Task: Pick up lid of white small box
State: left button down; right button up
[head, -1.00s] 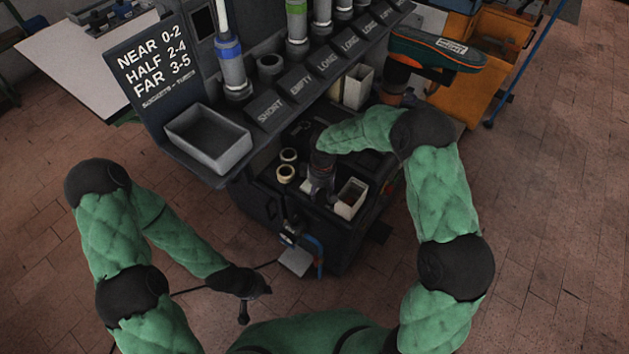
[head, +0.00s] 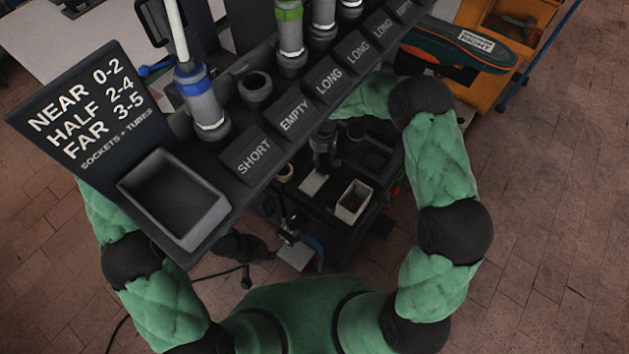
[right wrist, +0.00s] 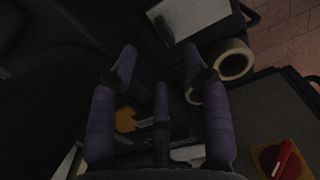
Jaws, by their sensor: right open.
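The small white box (head: 354,201) stands open-topped on the dark work surface, with something reddish inside. A flat whitish piece that looks like its lid (head: 313,181) lies just left of the box. My right gripper (head: 323,152) is just above that piece in the head view, pointing down. In the right wrist view its fingers (right wrist: 160,75) are spread with nothing between their tips. A pale flat panel (right wrist: 185,18) shows at the top there; I cannot tell whether it is the lid. My left gripper (head: 246,275) hangs low on the left, its fingers too small to judge.
A labelled shelf (head: 250,158) with a grey tray (head: 172,200) overhangs the work surface. A red knob (right wrist: 281,158) is at lower right.

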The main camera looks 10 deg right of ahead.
aim_at(315, 180)
notch_tip(315, 180, down, 2)
jog(key=shift+f, duration=0.2)
notch_tip(315, 180, down, 4)
jog(key=b, duration=0.2)
jog(key=shift+s+a+f+b, duration=0.1)
jog(key=shift+f+b, duration=0.1)
jog(key=shift+b, duration=0.2)
jog(key=shift+f, duration=0.4)
jog(key=shift+r, duration=0.1)
grip_shut()
